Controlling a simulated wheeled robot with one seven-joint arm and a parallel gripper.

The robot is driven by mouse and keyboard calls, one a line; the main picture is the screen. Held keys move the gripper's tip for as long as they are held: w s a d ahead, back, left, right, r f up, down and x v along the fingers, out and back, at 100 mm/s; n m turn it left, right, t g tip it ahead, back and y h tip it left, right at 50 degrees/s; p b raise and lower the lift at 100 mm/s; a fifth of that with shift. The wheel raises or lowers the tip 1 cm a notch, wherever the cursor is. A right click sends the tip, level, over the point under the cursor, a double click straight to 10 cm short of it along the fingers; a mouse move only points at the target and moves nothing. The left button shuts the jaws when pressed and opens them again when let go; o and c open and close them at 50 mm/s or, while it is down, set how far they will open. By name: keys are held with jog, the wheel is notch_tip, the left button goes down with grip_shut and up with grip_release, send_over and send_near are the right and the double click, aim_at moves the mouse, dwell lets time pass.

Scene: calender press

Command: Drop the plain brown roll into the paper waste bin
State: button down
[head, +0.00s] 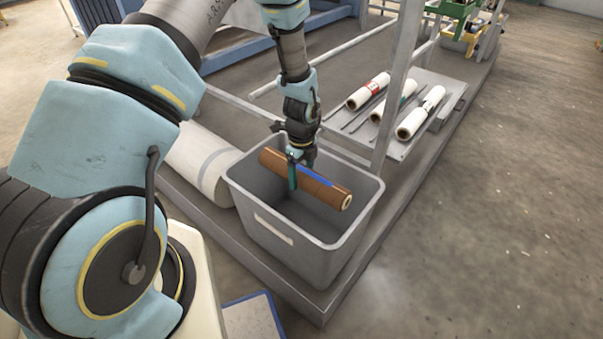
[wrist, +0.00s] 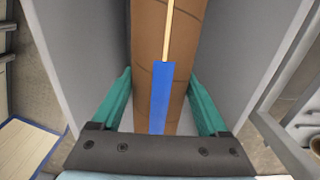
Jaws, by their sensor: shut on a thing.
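The brown roll (head: 318,190) is plain brown with a blue strip along it and a pale end. My gripper (head: 294,176) is shut on it near its left part, holding it level across the opening of the grey waste bin (head: 290,245). In the wrist view the brown roll (wrist: 180,75) runs between the two teal fingers of my gripper (wrist: 160,100), with bin walls (wrist: 85,50) on both sides. The roll appears at about rim height; its exact depth in the bin is hard to tell.
A large white roll (head: 200,160) lies left of the bin. Several white rolls (head: 390,105) rest on a grey shelf (head: 450,92) behind it to the right. A grey upright post (head: 395,95) stands right behind the bin. The floor on the right is clear.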

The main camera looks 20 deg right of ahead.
grip_release()
notch_tip(320, 180, up, 11)
jog(key=shift+f, duration=0.1)
dwell(0.6)
dwell(0.6)
